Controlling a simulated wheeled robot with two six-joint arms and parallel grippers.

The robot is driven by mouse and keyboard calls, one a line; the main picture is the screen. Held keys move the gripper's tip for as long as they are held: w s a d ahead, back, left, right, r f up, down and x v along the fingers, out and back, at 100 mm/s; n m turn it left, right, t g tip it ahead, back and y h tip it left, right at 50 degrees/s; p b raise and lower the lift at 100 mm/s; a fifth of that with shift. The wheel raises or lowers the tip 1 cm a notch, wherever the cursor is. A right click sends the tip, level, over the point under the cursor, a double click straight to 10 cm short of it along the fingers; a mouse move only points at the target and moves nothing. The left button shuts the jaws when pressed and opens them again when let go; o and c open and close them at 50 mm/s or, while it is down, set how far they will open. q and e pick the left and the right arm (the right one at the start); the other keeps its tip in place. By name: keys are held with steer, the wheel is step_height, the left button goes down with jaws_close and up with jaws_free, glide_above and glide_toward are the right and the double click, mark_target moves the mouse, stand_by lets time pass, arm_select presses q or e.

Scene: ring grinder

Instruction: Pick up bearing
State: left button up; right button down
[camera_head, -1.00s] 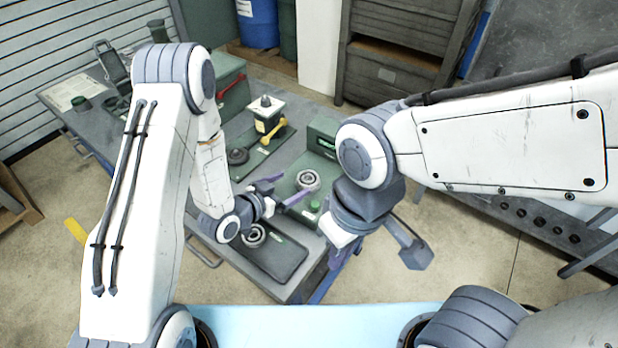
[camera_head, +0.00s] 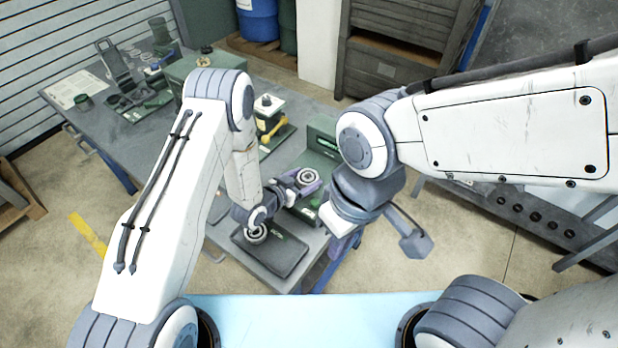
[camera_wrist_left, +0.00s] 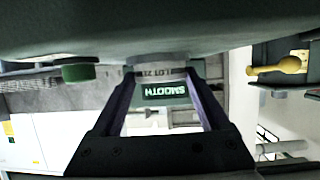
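A silver bearing (camera_head: 307,177) sits on the green machine (camera_head: 318,150) at the table's right side. My left gripper (camera_head: 305,187) is low beside it, with its purple fingers spread around it. In the left wrist view, the picture is upside down, and the bearing (camera_wrist_left: 160,66) lies between the two fingertips (camera_wrist_left: 163,78). Any contact is too small to tell. A second bearing (camera_head: 256,234) rests on the dark tray (camera_head: 283,255) at the front corner, below my left wrist. My right gripper (camera_head: 343,244) hangs beyond the table's right edge, its fingertips mostly hidden.
A green stand with a yellow-handled part (camera_head: 270,125) is behind my left gripper. A large green box (camera_head: 205,72) stands farther back. A green knob (camera_wrist_left: 78,73) shows near the bearing in the wrist view.

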arm_select(q)
steer(key=c, duration=1)
jaws_close()
steer(key=shift+r, duration=0.15)
